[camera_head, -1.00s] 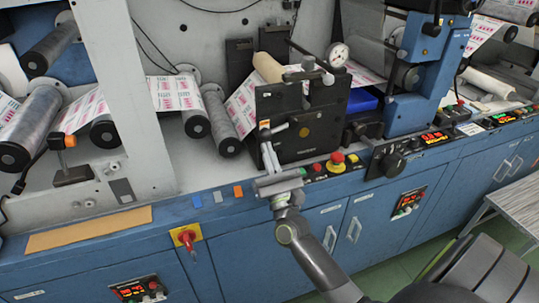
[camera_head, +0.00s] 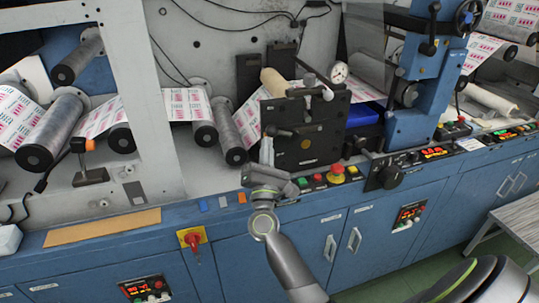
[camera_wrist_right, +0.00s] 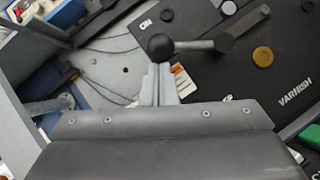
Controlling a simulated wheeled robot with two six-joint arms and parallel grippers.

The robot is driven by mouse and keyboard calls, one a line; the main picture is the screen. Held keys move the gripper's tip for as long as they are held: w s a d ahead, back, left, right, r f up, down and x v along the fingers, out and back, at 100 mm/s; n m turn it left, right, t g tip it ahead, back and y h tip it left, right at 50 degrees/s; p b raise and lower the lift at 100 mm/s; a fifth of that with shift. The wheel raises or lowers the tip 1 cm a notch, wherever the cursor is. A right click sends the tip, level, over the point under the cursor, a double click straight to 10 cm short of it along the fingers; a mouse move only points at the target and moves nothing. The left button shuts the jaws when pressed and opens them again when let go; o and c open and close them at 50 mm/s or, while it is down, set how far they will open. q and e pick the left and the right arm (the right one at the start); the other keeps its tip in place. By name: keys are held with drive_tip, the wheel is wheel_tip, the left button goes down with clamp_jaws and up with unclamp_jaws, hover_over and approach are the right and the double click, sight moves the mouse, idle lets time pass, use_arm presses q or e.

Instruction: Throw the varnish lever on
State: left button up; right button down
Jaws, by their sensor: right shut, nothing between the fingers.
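The varnish lever (camera_wrist_right: 205,46) is a grey bar with a black ball knob (camera_wrist_right: 161,46), on a black panel (camera_wrist_right: 285,65) marked VARNISH. In the right wrist view the bar runs sideways from the knob to its pivot on the panel. In the head view the lever (camera_head: 279,131) shows small at the panel's left side. My right gripper (camera_wrist_right: 160,84) is shut and empty, with its fingertips just below the knob. I cannot tell whether they touch it. In the head view the right gripper (camera_head: 266,150) stands in front of the panel's left edge. My left gripper is out of view.
Below the panel are buttons and a red emergency knob (camera_head: 337,169) on a yellow base. Printed web (camera_head: 100,117) and rollers (camera_head: 205,134) lie to the left. An orange-tipped lever (camera_head: 90,145) stands further left. A dial gauge (camera_head: 339,72) sits above the panel.

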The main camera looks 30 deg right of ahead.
sight(275, 127)
drive_tip(key=r+m+g, duration=0.1)
drive_tip(key=r+m, duration=0.1)
drive_tip(key=m, duration=0.1)
drive_tip(key=shift+g+h+p, duration=0.3)
drive_tip(key=shift+h+p, duration=0.1)
drive_tip(key=r+m+g, duration=0.1)
drive_tip(key=r+m+g+p, duration=0.1)
drive_tip(key=m, duration=0.1)
drive_tip(key=shift+d+m+h, duration=0.3)
drive_tip(key=shift+d+h, duration=0.1)
drive_tip(key=r+m+g, duration=0.1)
drive_tip(key=d+r+m+g+p, duration=0.1)
drive_tip(key=m, duration=0.1)
drive_tip(key=shift+s+d+m, duration=0.15)
drive_tip(key=shift+s+m, duration=0.05)
drive_tip(key=shift+m, duration=0.1)
drive_tip(key=shift+s+d+r+m+g+y+p, duration=0.1)
drive_tip(key=shift+d+r+m+g+y+p, duration=0.2)
drive_tip(key=shift+m, duration=0.2)
drive_tip(key=shift+s+d+r+m+g+y+p, duration=0.15)
drive_tip(key=shift+d+m+g, duration=0.15)
drive_tip(key=shift+m+g, duration=0.15)
drive_tip(key=shift+w, duration=0.1)
drive_tip(key=shift+f, duration=0.1)
